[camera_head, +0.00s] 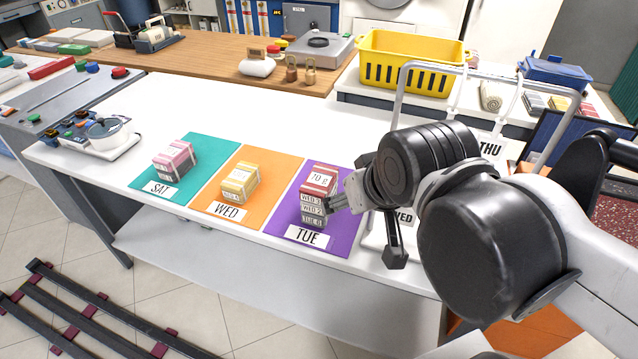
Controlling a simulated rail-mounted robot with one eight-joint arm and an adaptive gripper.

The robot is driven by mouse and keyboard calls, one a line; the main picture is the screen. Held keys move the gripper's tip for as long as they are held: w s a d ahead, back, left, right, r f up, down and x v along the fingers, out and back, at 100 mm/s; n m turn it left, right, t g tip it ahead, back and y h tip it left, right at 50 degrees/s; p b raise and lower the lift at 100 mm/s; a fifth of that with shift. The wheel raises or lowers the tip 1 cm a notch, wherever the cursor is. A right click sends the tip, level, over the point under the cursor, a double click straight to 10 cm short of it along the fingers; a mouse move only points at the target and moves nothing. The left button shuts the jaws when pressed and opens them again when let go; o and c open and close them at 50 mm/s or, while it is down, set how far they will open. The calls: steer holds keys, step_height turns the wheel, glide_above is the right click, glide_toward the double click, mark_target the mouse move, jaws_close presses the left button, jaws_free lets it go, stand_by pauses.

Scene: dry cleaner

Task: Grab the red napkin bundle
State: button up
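A red-topped napkin bundle (319,178) sits at the top of a small stack on the purple TUE mat (345,237). Its top label appears to read "70 g". Grey layers (312,213) below it carry tags that seem to read WED 3, WED 2 and TUE 6. My gripper (338,202) is right beside the stack, on its right side. Its tip overlaps the stack's right edge in the picture; I cannot tell whether it touches. My wrist hides much of the gripper, and its opening cannot be made out.
A pink bundle (174,160) lies on the teal SAT mat (205,150), and a yellow bundle (240,182) on the orange WED mat (275,170). A grey metal frame (398,98) stands behind my arm. A yellow basket (410,58) is farther back. White counter behind the mats is clear.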

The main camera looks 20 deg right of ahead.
steer(key=shift+o, duration=0.8)
step_height(320, 180, up, 3)
steer(key=m+g+p, duration=0.7)
steer(key=m+p, duration=0.1)
steer(key=p, duration=0.3)
glide_above(320, 179)
step_height(320, 179, down, 8)
steer(key=shift+f, duration=0.25)
steer(key=shift+w+f, duration=0.1)
steer(key=shift+f, duration=2.4)
